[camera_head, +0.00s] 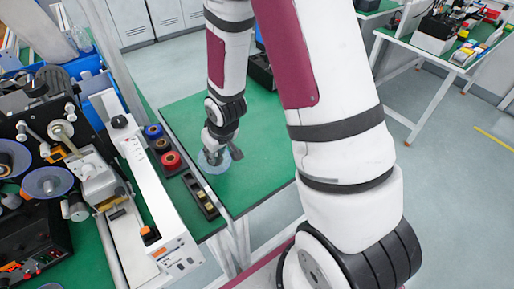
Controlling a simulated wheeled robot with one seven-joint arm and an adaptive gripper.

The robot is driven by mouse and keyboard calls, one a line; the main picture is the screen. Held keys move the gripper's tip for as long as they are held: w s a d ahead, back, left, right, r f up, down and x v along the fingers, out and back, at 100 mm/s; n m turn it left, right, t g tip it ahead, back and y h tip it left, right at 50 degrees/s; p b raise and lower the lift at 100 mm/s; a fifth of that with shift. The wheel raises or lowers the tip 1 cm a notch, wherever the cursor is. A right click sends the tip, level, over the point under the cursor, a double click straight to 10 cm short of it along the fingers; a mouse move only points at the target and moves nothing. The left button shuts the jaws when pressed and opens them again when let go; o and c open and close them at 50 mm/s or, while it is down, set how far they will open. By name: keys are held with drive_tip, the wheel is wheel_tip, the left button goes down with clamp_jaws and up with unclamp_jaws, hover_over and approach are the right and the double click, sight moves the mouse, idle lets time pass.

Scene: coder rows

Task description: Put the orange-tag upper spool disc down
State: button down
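My gripper (222,153) is over the green table in the middle of the head view, pointing down. A pale blue, see-through disc (214,167) shows just below it, partly hidden by the fingers. The disc looks level, at or close to the green table top (258,180). I cannot tell whether it rests on the table or hangs in the fingers. One dark finger shows on the right of the gripper; the grip itself is too small to make out. No orange tag can be made out on the disc.
A dark holder (201,197) and several spools, one red (171,160), lie left of the gripper. A long white machine (150,195) and reel equipment with blue discs (48,182) stand further left. The green table is clear right of the disc. A dark box (262,71) stands behind.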

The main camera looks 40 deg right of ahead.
drive_tip(key=s+d+m+g+b, duration=0.1)
drive_tip(key=s+d+g, duration=0.4)
drive_tip(key=s, duration=0.5)
drive_tip(key=shift+t+h, duration=0.3)
drive_tip(key=shift+t, duration=0.1)
drive_tip(key=w+d, duration=0.3)
drive_tip(key=w+d+f, duration=0.1)
drive_tip(key=w+d, duration=0.3)
drive_tip(key=w+d+p, duration=0.1)
drive_tip(key=w+d, duration=0.3)
drive_tip(key=shift+w+d+f, duration=0.1)
drive_tip(key=shift+w+f, duration=0.1)
drive_tip(key=shift+w, duration=0.05)
drive_tip(key=shift+w+d+f+p, duration=0.1)
drive_tip(key=shift+f+p, duration=0.25)
drive_tip(key=shift+f, duration=1.45)
drive_tip(key=c, duration=1.3)
unclamp_jaws()
